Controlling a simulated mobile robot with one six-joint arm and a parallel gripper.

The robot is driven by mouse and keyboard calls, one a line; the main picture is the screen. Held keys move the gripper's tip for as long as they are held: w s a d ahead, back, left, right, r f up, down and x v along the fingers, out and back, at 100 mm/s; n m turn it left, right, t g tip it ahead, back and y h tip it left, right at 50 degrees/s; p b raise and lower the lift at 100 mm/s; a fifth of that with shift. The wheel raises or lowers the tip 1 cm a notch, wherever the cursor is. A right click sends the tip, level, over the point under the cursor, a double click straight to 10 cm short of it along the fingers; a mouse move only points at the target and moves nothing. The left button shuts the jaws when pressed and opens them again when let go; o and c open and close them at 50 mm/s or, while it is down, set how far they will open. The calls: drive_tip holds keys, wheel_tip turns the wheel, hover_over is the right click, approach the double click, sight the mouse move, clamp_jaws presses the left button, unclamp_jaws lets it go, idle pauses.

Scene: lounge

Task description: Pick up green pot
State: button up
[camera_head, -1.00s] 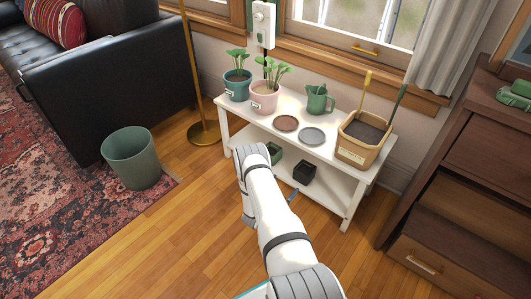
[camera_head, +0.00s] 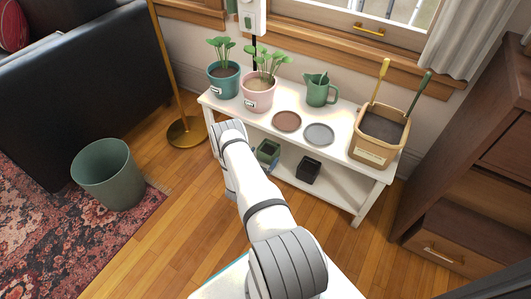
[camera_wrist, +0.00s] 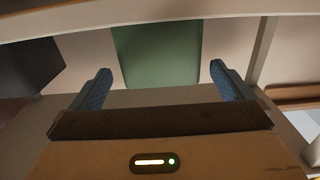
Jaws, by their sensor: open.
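The green pot (camera_head: 268,152) is a small square pot on the lower shelf of the white plant stand, partly hidden by my arm in the head view. In the wrist view the green pot (camera_wrist: 158,50) is ahead, between the two blue fingers of my gripper (camera_wrist: 160,72). The fingers are open and apart, with the pot's near edge about level with their tips. I cannot tell whether they touch it. In the head view my arm hides most of the gripper.
A black pot (camera_head: 308,169) stands beside it on the lower shelf. The white stand (camera_head: 340,150) holds a teal pot (camera_head: 225,82), pink pot (camera_head: 258,98), watering can (camera_head: 319,92), two saucers and a tool box (camera_head: 376,137) above. A bin (camera_head: 107,175) stands left.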

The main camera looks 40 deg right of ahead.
sight(273, 144)
drive_tip(key=b+x, duration=0.2)
drive_tip(key=x, duration=0.3)
drive_tip(key=shift+w+d+f+b, duration=0.1)
drive_tip(key=shift+f+b, duration=0.25)
drive_tip(key=shift+b, duration=0.05)
drive_tip(key=shift+w+d, duration=0.1)
drive_tip(key=shift+d, duration=0.15)
drive_tip(key=shift+r, duration=0.15)
drive_tip(key=shift+c, duration=0.6)
drive_tip(key=c, duration=0.9)
